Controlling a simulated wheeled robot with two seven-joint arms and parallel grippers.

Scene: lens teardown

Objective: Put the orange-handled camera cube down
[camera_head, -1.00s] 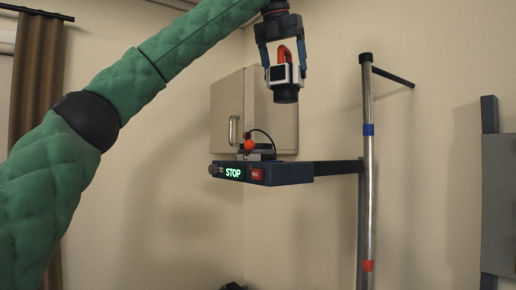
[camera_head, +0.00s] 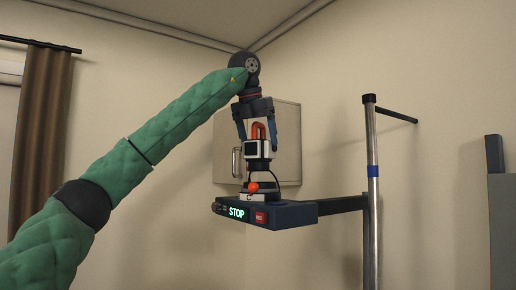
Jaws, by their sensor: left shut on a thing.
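The camera cube (camera_head: 256,151) is white and black with an orange handle (camera_head: 259,130) on top and a dark lens part underneath. My left gripper (camera_head: 258,134) points down from above with its two blue fingers on either side of the handle, shut on the cube. The cube looks upright, right over a small layered base (camera_head: 262,194) on a dark blue shelf (camera_head: 290,213). I cannot tell whether its underside touches that base. My right gripper is not in view.
The shelf shows a lit green STOP sign (camera_head: 236,212) and a red button (camera_head: 261,217). An orange ball (camera_head: 252,187) with a black cable sits by the base. A metal pole (camera_head: 373,200) stands to the right. A wall cabinet (camera_head: 287,145) hangs behind.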

